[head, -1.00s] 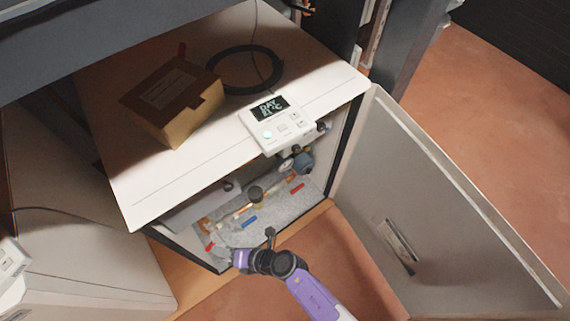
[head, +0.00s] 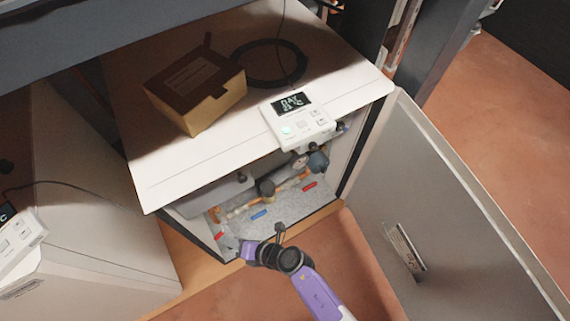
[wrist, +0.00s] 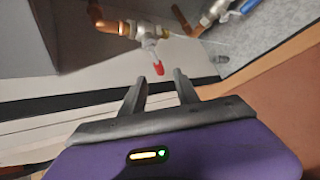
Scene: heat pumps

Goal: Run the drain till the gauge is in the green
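My gripper (wrist: 158,78) is open, its two dark fingers apart with nothing between them. A small valve with a red handle (wrist: 158,67) lies just past the fingertips in the wrist view, in line with the gap. In the head view my gripper (head: 234,246) is at the lower left of the open cabinet, close to the red handle (head: 219,236). A small round gauge (head: 300,162) sits on the pipework under the controller; its needle and green band are too small to read. Which valve is the drain is not marked legibly.
A blue handle (head: 259,215) and another red handle (head: 309,185) sit on the pipes. A controller (head: 298,120), a cardboard box (head: 207,95) and a black cable coil (head: 270,64) rest on the cabinet top (head: 170,180). The open door (head: 420,200) stands right of my arm.

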